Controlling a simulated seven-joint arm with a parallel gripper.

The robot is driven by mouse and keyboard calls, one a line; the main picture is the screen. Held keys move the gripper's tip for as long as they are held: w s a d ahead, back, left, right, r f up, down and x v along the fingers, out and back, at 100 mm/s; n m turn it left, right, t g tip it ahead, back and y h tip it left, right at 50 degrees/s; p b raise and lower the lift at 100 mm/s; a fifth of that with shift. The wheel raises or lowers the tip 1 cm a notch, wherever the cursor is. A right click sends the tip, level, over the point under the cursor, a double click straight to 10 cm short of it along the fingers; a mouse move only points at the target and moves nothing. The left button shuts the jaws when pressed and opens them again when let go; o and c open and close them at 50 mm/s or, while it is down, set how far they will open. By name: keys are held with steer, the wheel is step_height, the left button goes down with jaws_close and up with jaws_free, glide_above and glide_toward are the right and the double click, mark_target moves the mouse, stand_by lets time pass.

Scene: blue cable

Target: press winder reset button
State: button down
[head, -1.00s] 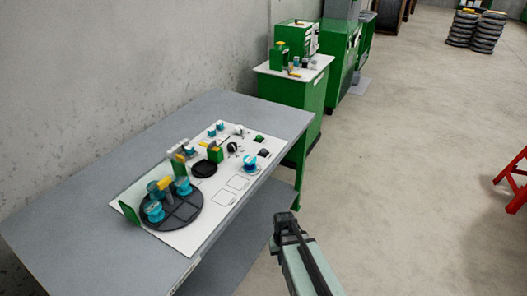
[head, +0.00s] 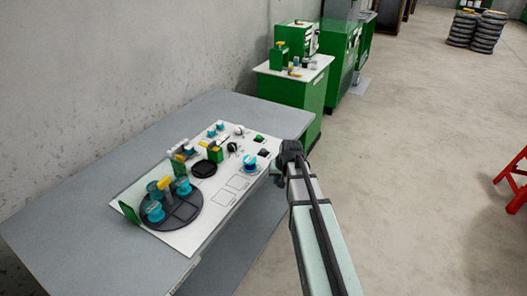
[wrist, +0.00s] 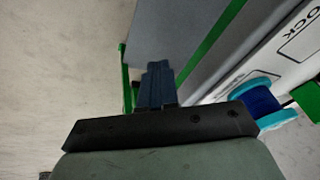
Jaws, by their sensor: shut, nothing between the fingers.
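My gripper (head: 290,152) is at the right edge of the grey table (head: 75,215), beside the white board (head: 188,240). In the wrist view its dark fingers (wrist: 155,85) are shut and empty, apart from everything. No reset button can be made out for certain. A small green piece (head: 259,138) and a black piece (head: 264,153) sit at the board's far right; I cannot tell whether either is the button. A blue cable spool (head: 250,163) stands on the board close to my gripper. It also shows right of the fingers in the wrist view (wrist: 262,100).
A round black tray (head: 183,213) with several blue spools is at the board's near end. A black dish (head: 204,169) and small green and yellow devices stand mid-board. A green cabinet (head: 290,100) stands behind the table.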

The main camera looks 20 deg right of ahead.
steer(key=w+r+t+y, duration=0.1)
steer(key=w+r+t, duration=0.2)
steer(key=w+r, duration=0.85)
step_height(320, 180, up, 5)
steer(key=m+t+y, duration=0.1)
steer(key=m+t, duration=0.1)
glide_above(265, 151)
steer(key=shift+s+f, duration=0.1)
steer(key=shift+s, duration=0.05)
steer(key=shift+f, duration=0.1)
steer(key=shift+f, duration=4.3)
steer(key=shift+f, duration=0.1)
steer(key=shift+f, duration=0.3)
